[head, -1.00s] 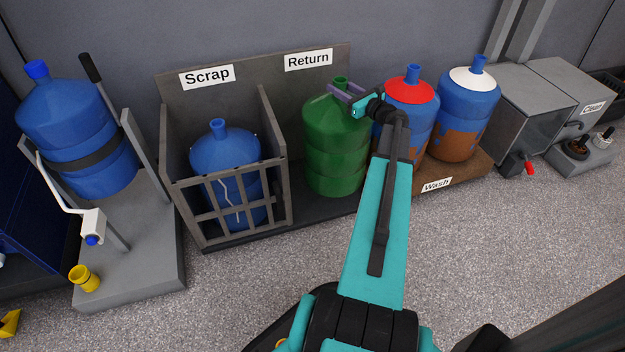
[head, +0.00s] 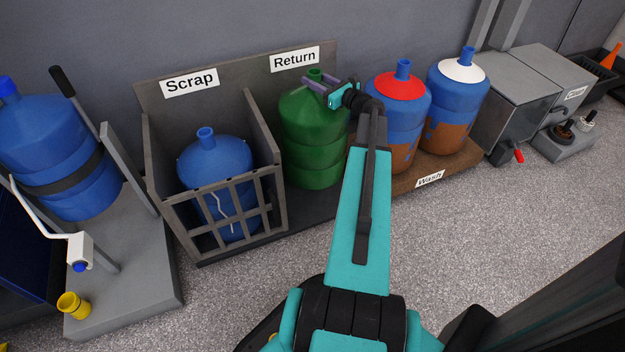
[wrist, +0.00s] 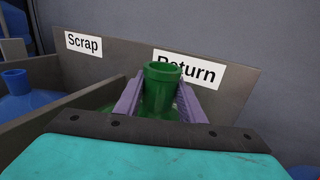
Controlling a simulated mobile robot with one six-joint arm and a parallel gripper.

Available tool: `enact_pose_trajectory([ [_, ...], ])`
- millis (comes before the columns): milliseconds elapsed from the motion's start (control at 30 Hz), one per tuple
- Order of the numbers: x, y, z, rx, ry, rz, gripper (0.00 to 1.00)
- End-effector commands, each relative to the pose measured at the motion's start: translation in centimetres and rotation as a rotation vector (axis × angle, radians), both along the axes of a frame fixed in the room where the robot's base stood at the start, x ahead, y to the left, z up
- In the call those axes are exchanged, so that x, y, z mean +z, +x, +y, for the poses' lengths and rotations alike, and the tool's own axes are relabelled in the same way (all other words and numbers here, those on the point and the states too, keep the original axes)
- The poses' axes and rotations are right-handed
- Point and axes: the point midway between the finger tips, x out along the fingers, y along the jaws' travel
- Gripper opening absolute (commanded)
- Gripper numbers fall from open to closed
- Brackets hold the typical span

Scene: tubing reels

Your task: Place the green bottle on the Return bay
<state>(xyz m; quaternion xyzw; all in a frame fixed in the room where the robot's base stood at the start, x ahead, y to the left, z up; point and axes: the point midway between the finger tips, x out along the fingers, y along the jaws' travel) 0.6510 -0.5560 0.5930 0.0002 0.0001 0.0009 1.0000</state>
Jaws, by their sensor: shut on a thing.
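The green bottle (head: 314,135) is upright in front of the back panel, below the Return sign (head: 294,59). It is right of the Scrap cage, over the dark base of the Return bay (head: 308,210). I cannot tell whether its bottom touches the base. My gripper (head: 322,88) is shut on its neck. In the wrist view, the purple fingers (wrist: 158,100) flank the green neck (wrist: 161,88), which partly covers the Return sign.
A blue bottle (head: 215,165) stands in the Scrap cage (head: 262,205) on the left. Blue bottles with a red top (head: 400,86) and a white top (head: 464,70) stand close on the right, on the Wash platform (head: 450,165). Open floor lies in front.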

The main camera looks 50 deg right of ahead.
Motion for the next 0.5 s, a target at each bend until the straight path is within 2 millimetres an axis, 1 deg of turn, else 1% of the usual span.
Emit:
enact_pose_trajectory([
  [67,0.0,0.0,0.0,0.001,0.001,-0.003,0.0],
  [167,-0.8,0.1,0.0,0.001,0.001,-0.003,0.0],
  [400,-3.7,0.1,0.1,0.001,0.002,-0.003,0.0],
  [500,-4.5,0.1,0.1,0.001,0.001,-0.004,0.0],
])
